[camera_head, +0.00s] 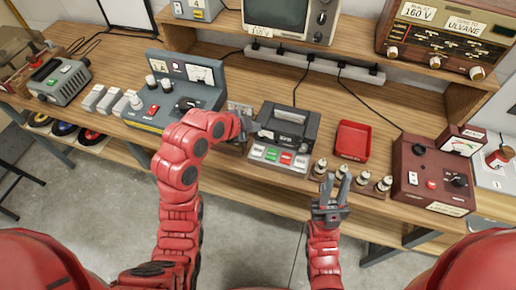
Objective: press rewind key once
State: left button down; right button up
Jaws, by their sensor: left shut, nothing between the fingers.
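A dark cassette recorder (287,125) sits on the wooden bench near the middle. A row of keys (279,157) runs along its front edge, coloured white, green and red. Their labels are too small to read, so I cannot tell which is rewind. My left gripper (240,134) is shut and empty, just left of the recorder and its key row. Its fingertips are small and partly hidden by the red wrist; contact with a key cannot be made out. My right gripper (334,190) is open and empty, in front of the bench edge, to the right of the recorder.
A red tray (353,141) stands right of the recorder, with several small valves (363,178) in front of it. A dark red meter box (431,178) is further right. A blue-grey control unit (177,92) stands left. A power strip (315,65) lies behind.

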aim_at(255, 152)
pick_arm(q)
jog(key=shift+f, duration=0.1)
notch_tip(255, 152, down, 8)
jog(key=b, duration=0.3)
jog(key=shift+f+b, duration=0.3)
jog(key=shift+f, duration=0.05)
jog(key=shift+r, duration=0.1)
dwell(1.9)
jog(key=shift+f+b, duration=0.45)
jog(key=shift+b, duration=0.2)
